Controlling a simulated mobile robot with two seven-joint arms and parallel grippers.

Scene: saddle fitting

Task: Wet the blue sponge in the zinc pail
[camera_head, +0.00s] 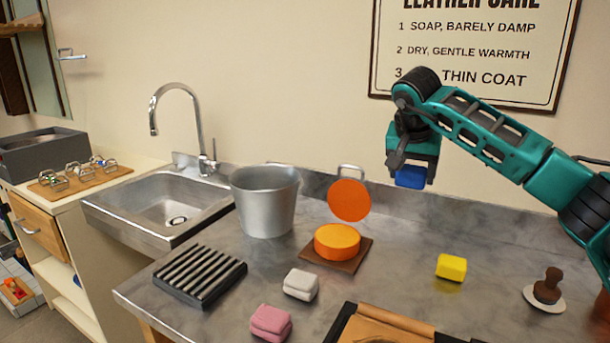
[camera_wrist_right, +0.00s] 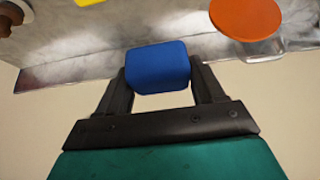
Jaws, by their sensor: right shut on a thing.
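The blue sponge (camera_head: 411,176) is held between the fingers of my right gripper (camera_head: 408,180), raised in the air in front of the back wall. In the right wrist view the sponge (camera_wrist_right: 158,68) sits squarely between the two dark fingers. The zinc pail (camera_head: 266,203) stands upright on the counter, to the left of the gripper and beside the sink. Its inside is mostly hidden, so I cannot tell what it holds. My left gripper does not show.
An orange disc (camera_head: 349,200) stands upright behind an orange round cake (camera_head: 337,241) on a brown board, between pail and gripper. White (camera_head: 301,284), pink (camera_head: 270,322) and yellow (camera_head: 451,267) blocks lie on the counter. A dark slatted rack (camera_head: 200,275) and the sink (camera_head: 165,205) with its tall faucet are at left.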

